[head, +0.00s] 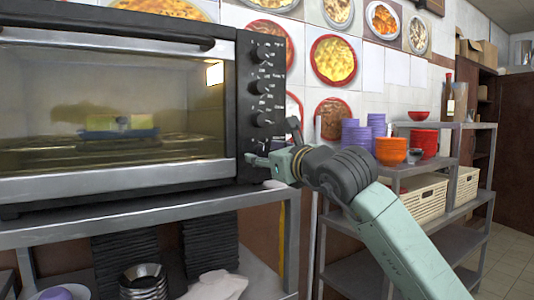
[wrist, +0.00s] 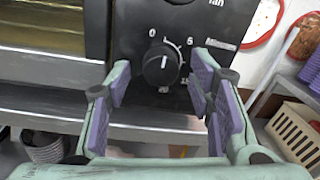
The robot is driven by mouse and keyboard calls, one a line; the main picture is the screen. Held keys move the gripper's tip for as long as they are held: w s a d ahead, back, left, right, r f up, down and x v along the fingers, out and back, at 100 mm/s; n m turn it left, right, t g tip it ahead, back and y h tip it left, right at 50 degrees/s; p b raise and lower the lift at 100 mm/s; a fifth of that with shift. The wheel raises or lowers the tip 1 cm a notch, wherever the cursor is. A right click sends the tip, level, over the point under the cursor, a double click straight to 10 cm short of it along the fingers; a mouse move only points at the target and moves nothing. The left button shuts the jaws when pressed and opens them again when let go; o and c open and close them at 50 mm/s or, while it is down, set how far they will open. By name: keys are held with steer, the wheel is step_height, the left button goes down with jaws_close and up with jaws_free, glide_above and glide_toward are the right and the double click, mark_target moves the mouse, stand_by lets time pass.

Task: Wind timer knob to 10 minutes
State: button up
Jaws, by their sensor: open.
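The timer knob (wrist: 162,66) is a round black knob with a white pointer line, low on the oven's black control panel (wrist: 130,28). Its pointer stands about upright in the wrist view, near the 0 and left of the 6. Other dial marks are too small or hidden to read. My gripper (wrist: 160,75) is open, its purple-padded fingers spread to the left and right of the knob, with no contact visible. In the head view, my gripper (head: 270,143) is at the lower part of the panel, and I cannot make out the timer knob clearly there.
The toaster oven (head: 110,178) stands on a metal table (head: 120,210). More knobs (head: 262,52) line the panel above. To the right is a shelf (head: 405,167) with bowls (head: 390,150) and a wicker basket (head: 425,198). Dark stacked trays (head: 125,262) sit under the oven.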

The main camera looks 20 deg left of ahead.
steer(key=shift+c, duration=0.2)
jaws_close()
stand_by(0.4)
steer(key=shift+b, duration=0.3)
steer(key=m+b, duration=0.3)
steer(key=shift+f+m, duration=0.2)
steer(key=shift+m, duration=0.1)
steer(key=m+b, duration=0.3)
steer(key=m, duration=0.1)
steer(key=shift+r+m+b, duration=0.1)
steer(key=shift+m+b, duration=0.2)
steer(key=shift+b, duration=0.05)
steer(key=m+b, duration=0.2)
steer(key=m, duration=0.2)
steer(key=shift+r+g+b, duration=0.1)
steer(key=shift+g+b, duration=0.25)
steer(key=shift+g, duration=0.05)
steer(key=shift+r+m+b, duration=0.1)
steer(key=shift+m+b, duration=0.75)
steer(key=shift+m, duration=0.75)
